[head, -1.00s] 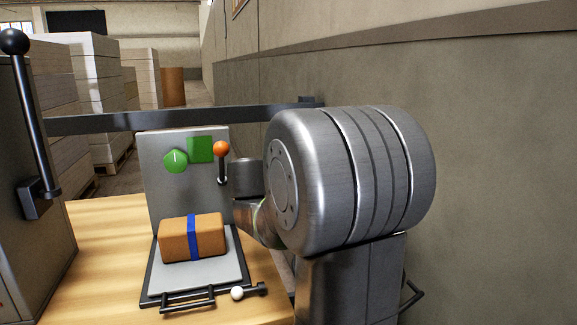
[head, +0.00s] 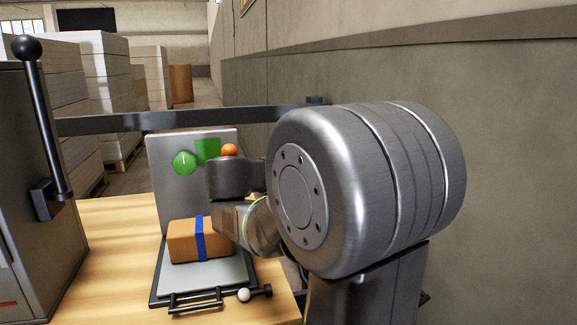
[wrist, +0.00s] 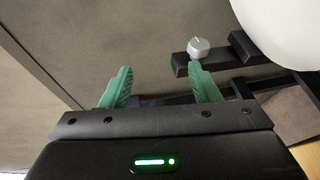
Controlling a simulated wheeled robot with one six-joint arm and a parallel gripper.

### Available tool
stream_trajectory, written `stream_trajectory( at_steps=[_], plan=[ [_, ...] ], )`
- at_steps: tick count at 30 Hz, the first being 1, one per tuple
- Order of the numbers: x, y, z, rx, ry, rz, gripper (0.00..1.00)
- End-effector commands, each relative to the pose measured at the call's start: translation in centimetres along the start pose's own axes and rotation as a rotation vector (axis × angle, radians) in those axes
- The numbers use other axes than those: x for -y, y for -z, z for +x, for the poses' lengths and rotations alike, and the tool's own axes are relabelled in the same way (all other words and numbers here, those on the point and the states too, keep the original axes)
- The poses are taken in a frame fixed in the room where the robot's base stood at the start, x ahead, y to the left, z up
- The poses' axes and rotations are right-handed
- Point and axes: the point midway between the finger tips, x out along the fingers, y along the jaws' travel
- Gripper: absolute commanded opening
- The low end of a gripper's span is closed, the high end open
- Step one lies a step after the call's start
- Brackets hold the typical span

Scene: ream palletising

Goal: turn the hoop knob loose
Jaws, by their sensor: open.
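A small grey round knob (wrist: 199,48) with a pale pointer mark shows in the wrist view, on a dark bar. I take it for the hoop knob. My gripper (wrist: 160,68) is open, its two green fingers apart with nothing between them. The knob lies just beyond the right fingertip, not between the fingers; I cannot tell whether they touch. In the head view my arm hides the gripper. A green knob (head: 184,162) with a white mark sits on the grey upright panel (head: 170,195).
An orange-brown pack with a blue band (head: 186,243) lies on the grey plate before the panel. An orange ball (head: 230,150) shows just above my arm. A long dark bar (head: 130,122) runs behind the panel. A grey cabinet with a black lever (head: 45,120) stands left; a wall rises right.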

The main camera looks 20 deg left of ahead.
Motion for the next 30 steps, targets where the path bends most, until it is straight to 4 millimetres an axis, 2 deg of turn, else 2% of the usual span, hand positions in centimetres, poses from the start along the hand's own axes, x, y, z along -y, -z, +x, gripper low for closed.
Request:
stream_trajectory(
  at_steps=[30],
  plan=[
    [-1.5,-0.3,-6.7,-0.002,0.000,-0.001,0.56]
  ],
)
